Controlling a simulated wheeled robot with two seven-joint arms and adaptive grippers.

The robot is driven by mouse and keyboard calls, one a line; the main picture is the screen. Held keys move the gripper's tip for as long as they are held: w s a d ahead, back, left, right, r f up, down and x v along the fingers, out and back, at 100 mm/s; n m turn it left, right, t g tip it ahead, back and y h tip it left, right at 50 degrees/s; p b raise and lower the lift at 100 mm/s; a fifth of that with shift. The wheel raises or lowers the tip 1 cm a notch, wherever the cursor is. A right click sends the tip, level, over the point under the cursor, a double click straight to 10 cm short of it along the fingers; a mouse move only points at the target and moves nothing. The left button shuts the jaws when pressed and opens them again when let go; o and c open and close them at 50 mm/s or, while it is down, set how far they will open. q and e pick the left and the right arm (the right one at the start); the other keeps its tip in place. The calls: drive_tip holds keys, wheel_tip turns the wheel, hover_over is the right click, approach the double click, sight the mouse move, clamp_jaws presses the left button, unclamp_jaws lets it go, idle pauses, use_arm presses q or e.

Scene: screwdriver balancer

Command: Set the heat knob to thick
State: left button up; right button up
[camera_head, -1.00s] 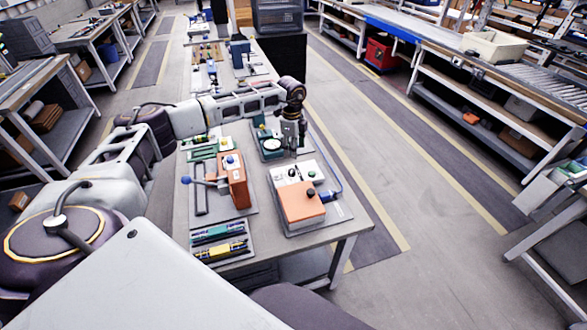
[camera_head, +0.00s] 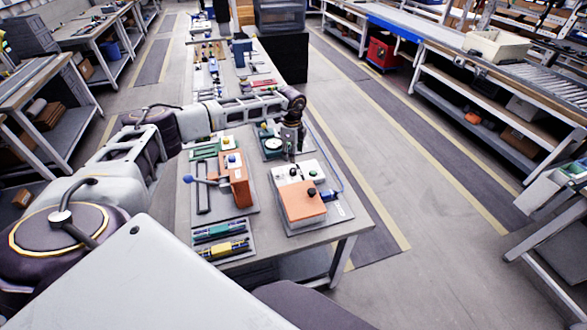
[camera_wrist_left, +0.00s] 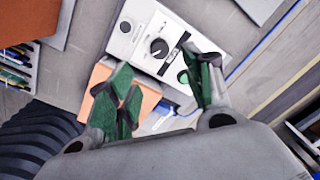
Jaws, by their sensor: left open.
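A white control panel (camera_head: 297,170) with an orange box (camera_head: 303,204) in front of it sits on the table's right side. In the left wrist view the white panel (camera_wrist_left: 142,27) carries a round black knob (camera_wrist_left: 158,47), a smaller dark knob (camera_wrist_left: 125,27) and a green button (camera_wrist_left: 183,76). I cannot read any thick marking. My left gripper (camera_head: 291,155) is over the far edge of the panel. In the left wrist view its green-padded fingers (camera_wrist_left: 165,84) are spread, empty, with the black knob beyond them. My right gripper is not in view.
Left of the panel stand an orange block (camera_head: 236,182) with a blue-knobbed lever and a tray of coloured tools (camera_head: 220,239). A round dial device (camera_head: 272,145) is close behind the gripper. A blue cable runs along the panel's right side.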

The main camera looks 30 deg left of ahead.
sight(293, 170)
use_arm(q)
drive_tip(key=f, duration=0.5)
drive_tip(key=f+p, duration=0.1)
drive_tip(key=f, duration=0.4)
drive_tip(key=shift+w, duration=0.2)
drive_tip(key=shift+c, duration=0.4)
drive_tip(key=c, duration=0.9)
